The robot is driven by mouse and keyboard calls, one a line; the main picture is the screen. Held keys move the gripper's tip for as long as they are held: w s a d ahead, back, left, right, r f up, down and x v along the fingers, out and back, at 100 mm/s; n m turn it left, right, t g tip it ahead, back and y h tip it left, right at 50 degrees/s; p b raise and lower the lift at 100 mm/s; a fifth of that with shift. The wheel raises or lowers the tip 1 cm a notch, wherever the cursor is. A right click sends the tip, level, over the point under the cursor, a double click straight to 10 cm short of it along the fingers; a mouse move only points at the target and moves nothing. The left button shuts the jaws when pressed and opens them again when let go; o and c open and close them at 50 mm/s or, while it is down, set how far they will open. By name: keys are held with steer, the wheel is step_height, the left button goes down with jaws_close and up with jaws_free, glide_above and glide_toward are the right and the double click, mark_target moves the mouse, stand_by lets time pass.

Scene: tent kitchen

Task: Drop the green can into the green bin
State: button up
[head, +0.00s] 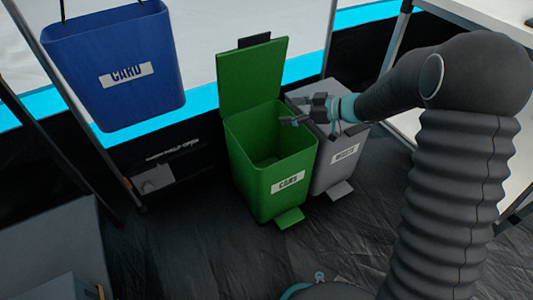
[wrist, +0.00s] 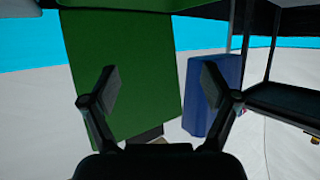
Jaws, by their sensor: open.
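The green bin (head: 270,165) stands on the dark floor with a label that appears to read "CANS". Its lid (head: 252,78) is raised upright, and the visible part of its inside looks empty; the near wall hides some of the bottom. My gripper (head: 298,110) is at the bin's back right rim, by the grey bin. In the wrist view my gripper (wrist: 158,82) has its fingers spread with nothing between them, facing the green lid (wrist: 130,60). I cannot see the green can in either view.
A grey bin (head: 333,172) labelled "WASTE" stands right beside the green one, under my arm. A blue bin (head: 115,65) labelled "CARD" hangs at the upper left; a blue bin also shows in the wrist view (wrist: 213,95). Metal frame legs stand on both sides.

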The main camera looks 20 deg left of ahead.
steer(key=v, duration=0.6)
steer(key=shift+d+f, duration=0.1)
stand_by(0.3)
